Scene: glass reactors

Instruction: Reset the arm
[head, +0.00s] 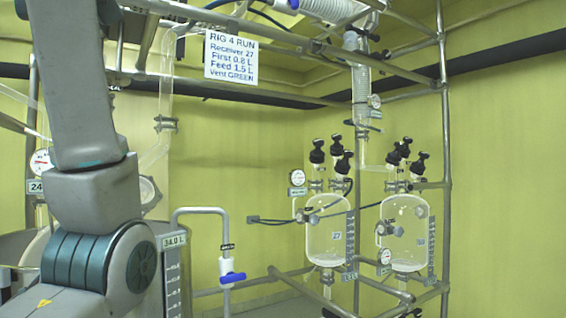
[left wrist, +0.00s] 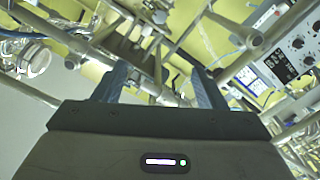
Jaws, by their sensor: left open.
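My left arm (head: 95,190) comes in large at the left of the head view, bent at a dark ribbed joint. Its gripper is outside that view. In the left wrist view my left gripper (left wrist: 160,76) is open, with two blue-grey fingers apart. I see nothing held between them; metal frame tubes show behind the gap. I cannot tell how close the fingers are to those tubes. My right gripper is in neither view.
A glass receiver marked 27 (head: 327,240) and another glass vessel (head: 406,222) hang in the metal frame at right. A white sign (head: 231,57) hangs from an upper tube. A pipe has a blue-handled valve (head: 232,277). A control box (left wrist: 296,48) shows at right.

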